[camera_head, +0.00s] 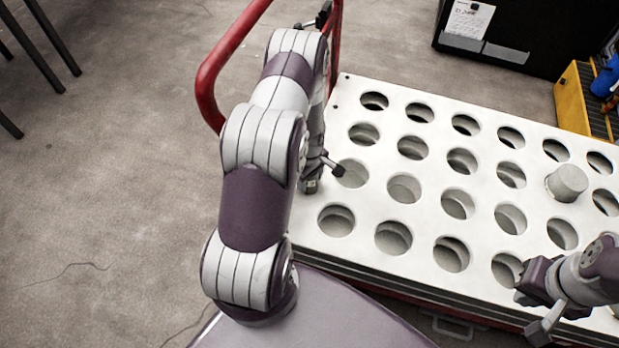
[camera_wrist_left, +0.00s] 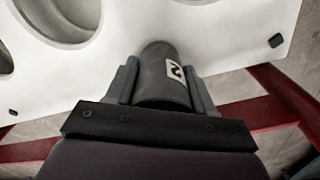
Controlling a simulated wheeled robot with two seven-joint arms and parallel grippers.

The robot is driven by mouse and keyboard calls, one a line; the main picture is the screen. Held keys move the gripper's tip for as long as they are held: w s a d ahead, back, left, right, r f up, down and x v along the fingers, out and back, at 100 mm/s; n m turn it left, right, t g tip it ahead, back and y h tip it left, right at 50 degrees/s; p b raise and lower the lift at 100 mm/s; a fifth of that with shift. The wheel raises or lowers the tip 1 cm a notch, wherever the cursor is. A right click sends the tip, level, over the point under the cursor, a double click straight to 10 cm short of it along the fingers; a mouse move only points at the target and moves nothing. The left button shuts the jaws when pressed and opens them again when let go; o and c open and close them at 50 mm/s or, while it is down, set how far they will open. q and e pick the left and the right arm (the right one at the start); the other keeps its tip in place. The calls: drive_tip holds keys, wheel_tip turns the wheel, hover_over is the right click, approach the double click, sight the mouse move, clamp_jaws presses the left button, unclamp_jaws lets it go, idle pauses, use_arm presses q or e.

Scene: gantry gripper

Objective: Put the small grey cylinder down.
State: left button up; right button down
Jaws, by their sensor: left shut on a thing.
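The small grey cylinder (camera_wrist_left: 165,78) shows in the left wrist view, dark grey with a white label that bears a dark figure. My left gripper (camera_wrist_left: 163,88) is shut on it, with one finger on each side. In the head view my left gripper (camera_head: 324,174) is at the left edge of the white board with round holes (camera_head: 384,182); the cylinder cannot be made out clearly there. I cannot tell whether the cylinder touches the board. My right gripper (camera_head: 540,305) is over the board's front right part, and its opening is unclear.
A lighter grey cylinder (camera_head: 567,182) stands in a hole on the board's right side; the other visible holes look empty. A red rail (camera_head: 228,62) rises at the board's left end. A black case (camera_head: 520,35) and a yellow box (camera_head: 580,100) stand behind.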

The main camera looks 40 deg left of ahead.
use_arm(q)
drive_tip(key=shift+f, duration=0.15)
drive_tip(key=o, duration=1.4)
